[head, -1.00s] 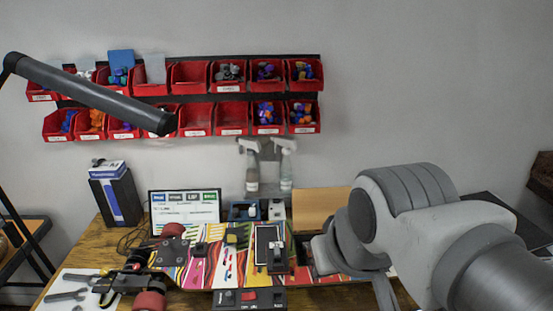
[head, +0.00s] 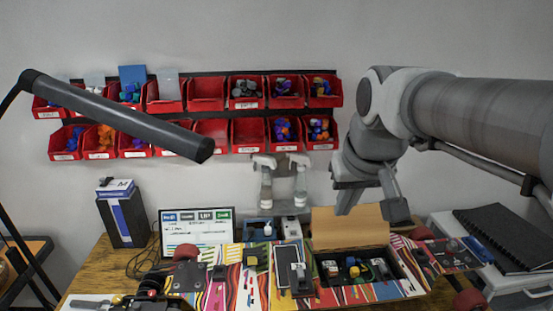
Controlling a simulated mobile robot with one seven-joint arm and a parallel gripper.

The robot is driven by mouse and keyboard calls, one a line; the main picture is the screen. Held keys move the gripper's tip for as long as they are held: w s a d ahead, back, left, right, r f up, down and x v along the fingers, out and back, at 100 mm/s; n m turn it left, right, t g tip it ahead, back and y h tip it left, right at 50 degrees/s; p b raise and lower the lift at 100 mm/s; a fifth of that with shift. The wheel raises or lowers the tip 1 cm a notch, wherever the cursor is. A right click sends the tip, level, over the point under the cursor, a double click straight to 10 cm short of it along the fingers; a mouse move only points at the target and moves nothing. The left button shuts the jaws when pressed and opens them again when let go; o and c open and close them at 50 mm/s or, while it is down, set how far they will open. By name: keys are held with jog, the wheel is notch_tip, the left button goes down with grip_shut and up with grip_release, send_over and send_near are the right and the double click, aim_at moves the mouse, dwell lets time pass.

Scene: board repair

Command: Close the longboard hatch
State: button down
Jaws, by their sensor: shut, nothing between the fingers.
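The longboard (head: 215,284) lies across the table with a colourful striped deck. Its hatch lid (head: 349,228), a plain tan panel, stands open, raised at the back edge of a dark compartment (head: 325,271). Several small parts, black, yellow and light, lie inside the compartment. My gripper (head: 346,207) is shut and empty.
A phone-like black device (head: 293,268) and small parts lie on the deck left of the compartment. Spray bottles (head: 300,188) and a small screen (head: 197,230) stand behind. Red bins (head: 206,92) line the wall. A black lamp arm (head: 120,112) crosses the upper left. A dark notebook (head: 510,236) lies right.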

jog(key=w+d+r+p, duration=0.1)
jog(key=w+d+r, duration=0.15)
jog(key=w, duration=1.05)
jog(key=g+p, duration=0.2)
jog(key=p, duration=0.1)
send_over(350, 225)
jog(key=w+a, duration=0.3)
jog(key=w, duration=0.1)
notch_tip(350, 225, down, 12)
jog(key=w+d+f+p, duration=0.1)
jog(key=w+d+f, duration=0.3)
jog(key=f, duration=0.5)
notch_tip(350, 225, down, 8)
jog(key=s+p, duration=0.1)
jog(key=p, duration=0.2)
jog(key=shift+a, duration=0.2)
jog(key=shift+r, duration=0.1)
jog(key=shift+s+b, duration=0.2)
jog(key=shift+b, duration=0.3)
